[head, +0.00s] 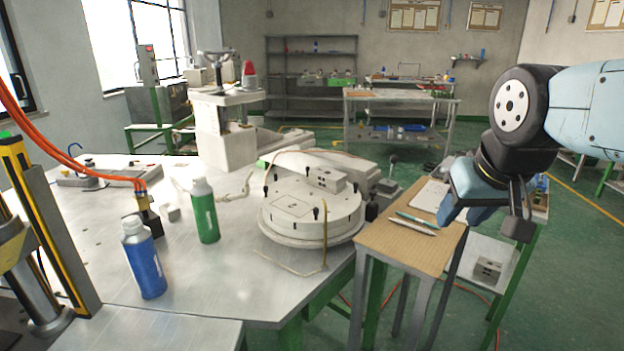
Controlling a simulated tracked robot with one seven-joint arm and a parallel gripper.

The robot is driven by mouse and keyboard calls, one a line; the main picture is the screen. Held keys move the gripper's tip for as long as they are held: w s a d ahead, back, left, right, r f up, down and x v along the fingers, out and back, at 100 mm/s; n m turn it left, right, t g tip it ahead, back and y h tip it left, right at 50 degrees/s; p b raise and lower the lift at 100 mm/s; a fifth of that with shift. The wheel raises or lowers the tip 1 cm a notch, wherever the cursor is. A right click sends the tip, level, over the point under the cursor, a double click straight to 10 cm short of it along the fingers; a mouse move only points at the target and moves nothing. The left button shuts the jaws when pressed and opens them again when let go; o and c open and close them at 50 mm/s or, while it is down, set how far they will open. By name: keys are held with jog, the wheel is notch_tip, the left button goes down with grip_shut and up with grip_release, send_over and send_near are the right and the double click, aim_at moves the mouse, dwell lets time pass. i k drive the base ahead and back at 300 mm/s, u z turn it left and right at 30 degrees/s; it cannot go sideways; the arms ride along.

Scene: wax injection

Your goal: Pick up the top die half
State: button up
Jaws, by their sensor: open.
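My gripper (484,220) hangs open and empty at the right, pointing down, in front of the small wooden-topped table. A small grey block with dark holes (488,268) sits low on a pale surface below my gripper, with a clear gap between them. Another light grey block with dark holes (327,180) rests on top of the round white fixture (300,212) on the metal table, left of my gripper. Both look like die parts; I cannot tell which is the top die half.
The metal table (200,290) carries a green bottle (204,210), a blue bottle (143,258) and a thin bent rod by the fixture. The wooden-topped table (390,240) holds pens and a paper sheet. A yellow-black machine column (45,220) stands at the left.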

aim_at(334, 178)
jog(key=u, duration=1.05)
jog(key=k, duration=0.6)
jog(key=z, duration=0.85)
jog(key=i, duration=1)
